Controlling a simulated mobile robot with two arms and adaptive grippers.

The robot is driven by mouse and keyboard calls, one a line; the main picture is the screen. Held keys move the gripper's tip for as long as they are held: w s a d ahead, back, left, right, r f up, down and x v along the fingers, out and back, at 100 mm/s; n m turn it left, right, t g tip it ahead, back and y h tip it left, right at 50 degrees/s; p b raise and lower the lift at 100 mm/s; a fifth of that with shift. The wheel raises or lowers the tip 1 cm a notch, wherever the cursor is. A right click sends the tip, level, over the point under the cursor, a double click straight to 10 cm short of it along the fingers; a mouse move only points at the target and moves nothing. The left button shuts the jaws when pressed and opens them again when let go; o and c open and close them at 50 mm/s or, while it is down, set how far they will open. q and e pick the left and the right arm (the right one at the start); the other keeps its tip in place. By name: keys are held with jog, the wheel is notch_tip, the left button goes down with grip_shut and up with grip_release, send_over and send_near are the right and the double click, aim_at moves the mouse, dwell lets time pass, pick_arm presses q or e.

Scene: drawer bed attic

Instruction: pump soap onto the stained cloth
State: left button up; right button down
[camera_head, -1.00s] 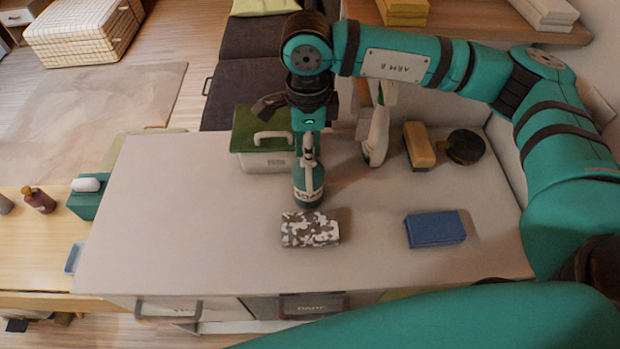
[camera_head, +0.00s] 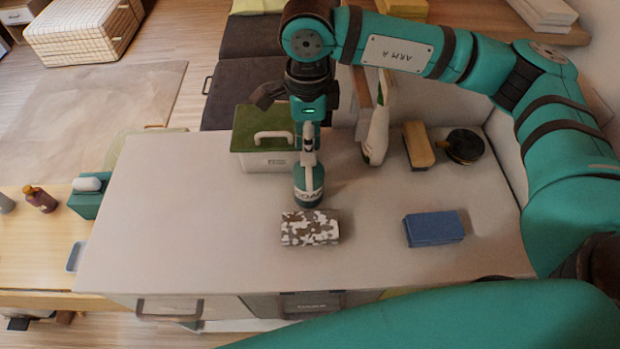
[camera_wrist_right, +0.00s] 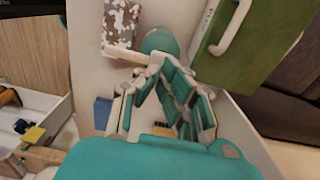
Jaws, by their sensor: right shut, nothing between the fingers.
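The soap bottle (camera_head: 308,192), teal with a white label, stands upright on the counter. The stained cloth (camera_head: 310,229), a folded brown-and-white patterned block, lies just in front of it; it also shows in the wrist view (camera_wrist_right: 121,20). My right gripper (camera_head: 309,150) points down, shut and empty, directly over the bottle's top. The fingers hide the pump head, and I cannot tell whether they touch it. In the wrist view the teal bottle (camera_wrist_right: 160,41) shows partly beyond the fingers (camera_wrist_right: 150,70). My left gripper is not in view.
A green-lidded white box (camera_head: 265,160) stands behind left of the bottle. A blue block (camera_head: 434,229) lies right of the cloth. A white bottle (camera_head: 376,138), a brush (camera_head: 418,146) and a dark round item (camera_head: 465,146) stand at the back right. The counter's left side (camera_head: 180,220) is clear.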

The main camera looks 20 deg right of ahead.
notch_tip(320, 180, up, 6)
jog(key=shift+p, duration=1)
jog(key=shift+f, duration=0.1)
